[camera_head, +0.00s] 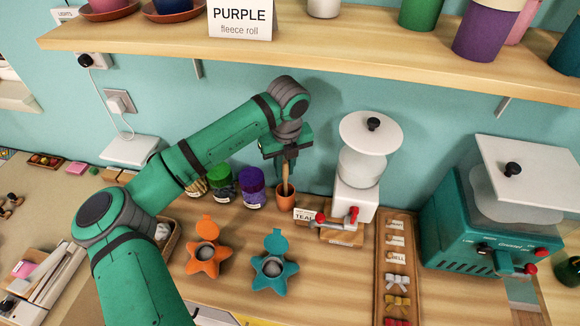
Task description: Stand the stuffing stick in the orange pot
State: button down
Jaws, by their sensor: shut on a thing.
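The orange pot (286,197) stands on the wooden counter near the wall, left of a white dispenser. The stuffing stick (286,172) is a thin light-wood stick, upright, with its lower end at or inside the pot's mouth. My gripper (287,152) points down above the pot and is shut on the stick's upper part. The stick's top is hidden by the gripper. I cannot tell whether the stick touches the pot's bottom.
Jars with green (221,182) and purple (252,187) contents stand just left of the pot. Orange (203,262) and teal (274,272) star-shaped things lie in front. A shelf (330,50) runs overhead.

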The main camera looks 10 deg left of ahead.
jog(key=shift+s+a+f, duration=0.1)
jog(key=shift+a+f, duration=0.05)
jog(key=shift+f, duration=0.1)
jog(key=shift+d+f, duration=0.1)
jog(key=shift+d, duration=0.25)
jog(key=shift+a+f, duration=0.1)
jog(key=shift+f, duration=0.35)
jog(key=c, duration=1.6)
grip_release()
jog(key=shift+c, duration=0.2)
jog(key=shift+r, duration=0.15)
